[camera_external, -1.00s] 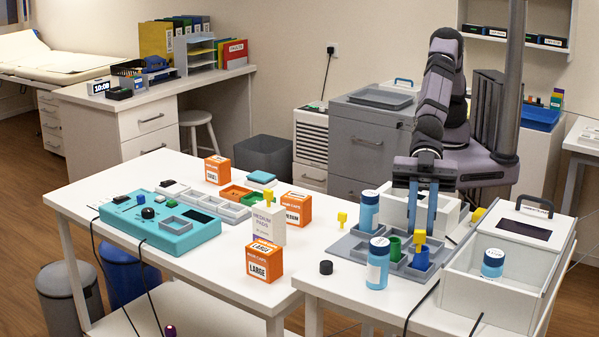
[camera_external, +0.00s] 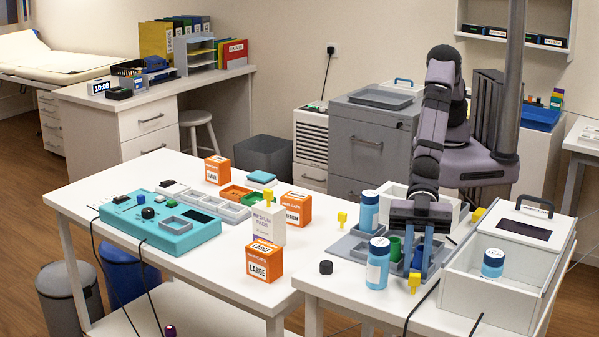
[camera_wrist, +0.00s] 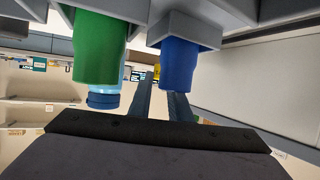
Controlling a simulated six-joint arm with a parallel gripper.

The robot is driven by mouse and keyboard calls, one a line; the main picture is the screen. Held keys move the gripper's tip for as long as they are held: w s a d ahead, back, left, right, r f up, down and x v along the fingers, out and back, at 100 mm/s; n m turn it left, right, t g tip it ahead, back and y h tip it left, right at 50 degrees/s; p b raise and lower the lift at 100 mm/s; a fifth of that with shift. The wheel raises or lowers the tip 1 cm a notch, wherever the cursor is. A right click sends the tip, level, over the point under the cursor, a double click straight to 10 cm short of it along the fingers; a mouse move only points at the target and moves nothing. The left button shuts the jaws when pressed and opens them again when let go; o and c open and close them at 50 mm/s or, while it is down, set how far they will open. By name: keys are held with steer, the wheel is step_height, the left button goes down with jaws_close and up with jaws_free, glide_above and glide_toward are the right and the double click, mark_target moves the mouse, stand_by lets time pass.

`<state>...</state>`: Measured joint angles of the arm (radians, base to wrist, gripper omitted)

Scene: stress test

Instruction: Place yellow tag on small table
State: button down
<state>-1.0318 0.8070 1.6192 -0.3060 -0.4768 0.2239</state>
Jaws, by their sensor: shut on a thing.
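A small yellow tag (camera_external: 414,281) shows in the external view at the fingertips of my gripper (camera_external: 416,268), at the front edge of the grey tray (camera_external: 346,246) on the right-hand white table (camera_external: 345,293). My gripper points down and is shut on this tag. Whether the tag touches the tabletop is unclear. A blue cup (camera_external: 417,257) is partly hidden behind my fingers.
Blue bottles (camera_external: 377,272) stand at the tray. A white bin (camera_external: 500,292) is close on the right.

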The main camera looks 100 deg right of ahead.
mark_target(415, 275)
steer(key=shift+f, duration=0.25)
steer(key=shift+f, duration=0.15)
steer(key=c, duration=1.6)
jaws_free()
steer(key=shift+c, duration=0.2)
steer(key=shift+r, duration=0.2)
steer(key=shift+s+d+r, duration=0.15)
steer(key=shift+s+d, duration=0.05)
steer(key=shift+d, duration=0.35)
steer(key=shift+b+v, duration=0.45)
steer(key=shift+v, duration=0.6)
step_height(415, 275, up, 7)
